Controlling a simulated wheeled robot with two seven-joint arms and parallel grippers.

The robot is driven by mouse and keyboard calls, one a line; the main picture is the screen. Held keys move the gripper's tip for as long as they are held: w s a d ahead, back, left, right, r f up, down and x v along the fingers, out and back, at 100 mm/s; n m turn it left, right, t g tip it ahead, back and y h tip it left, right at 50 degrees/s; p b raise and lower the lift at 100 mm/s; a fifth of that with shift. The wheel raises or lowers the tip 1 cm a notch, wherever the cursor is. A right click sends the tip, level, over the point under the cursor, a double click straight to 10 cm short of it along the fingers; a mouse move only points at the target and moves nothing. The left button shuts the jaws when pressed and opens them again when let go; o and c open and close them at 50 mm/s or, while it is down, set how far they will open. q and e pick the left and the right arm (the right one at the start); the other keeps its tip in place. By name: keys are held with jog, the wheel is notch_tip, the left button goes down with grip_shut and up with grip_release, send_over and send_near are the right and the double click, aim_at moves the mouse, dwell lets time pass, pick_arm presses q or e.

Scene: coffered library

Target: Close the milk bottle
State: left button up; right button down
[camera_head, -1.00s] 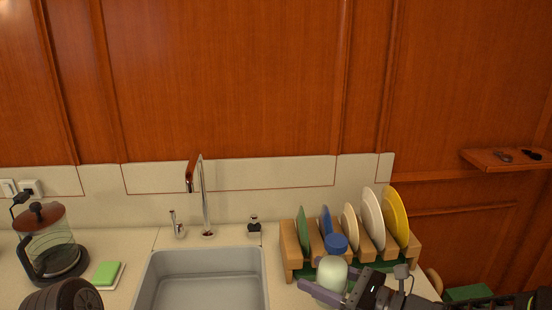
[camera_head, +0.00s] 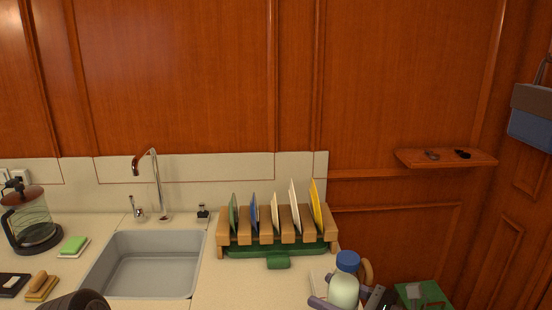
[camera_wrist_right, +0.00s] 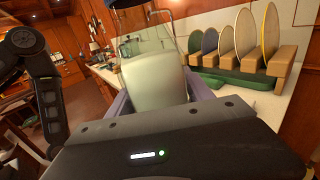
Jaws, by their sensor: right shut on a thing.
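The milk bottle (camera_head: 343,290) is pale with a blue cap (camera_head: 348,261) at its top, near the bottom right of the head view. I cannot tell whether the cap is fully closed. My right gripper (camera_head: 340,302) is shut on the bottle's body, with a purple finger on each side. The wrist view shows the bottle (camera_wrist_right: 155,82) upright or slightly tilted between the fingers, its top cut off by the frame. My left gripper is not in view; a dark part of my own shows at the lower left of the head view.
A wooden plate rack (camera_head: 288,225) with several plates stands behind and left of the bottle. The sink (camera_head: 145,265) with a faucet (camera_head: 156,185) lies left. A glass coffee press (camera_head: 32,225) and a green sponge (camera_head: 74,243) are at far left. Counter between sink and bottle is clear.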

jog(key=shift+s+f+n+g+y, duration=0.2)
jog(key=shift+s+n+g+y, duration=0.25)
jog(key=shift+s, duration=0.35)
jog(key=shift+w+a+f+g, duration=0.1)
jog(key=shift+a+f+g, duration=0.15)
jog(key=shift+f, duration=0.4)
jog(key=shift+a+f+g, duration=0.15)
jog(key=shift+f+g, duration=0.15)
jog(key=shift+f, duration=0.3)
jog(key=d+f, duration=0.1)
jog(key=s+f, duration=0.1)
jog(key=f, duration=0.1)
jog(key=shift+d+n, duration=0.25)
jog(key=shift+d, duration=0.15)
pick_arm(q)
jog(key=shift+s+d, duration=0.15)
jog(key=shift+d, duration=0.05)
pick_arm(e)
jog(key=s+d+f+m+t+h, duration=0.1)
jog(key=d+f+t, duration=0.1)
jog(key=d+f, duration=0.6)
jog(key=shift+s+f+m, duration=0.3)
jog(key=shift+s, duration=0.05)
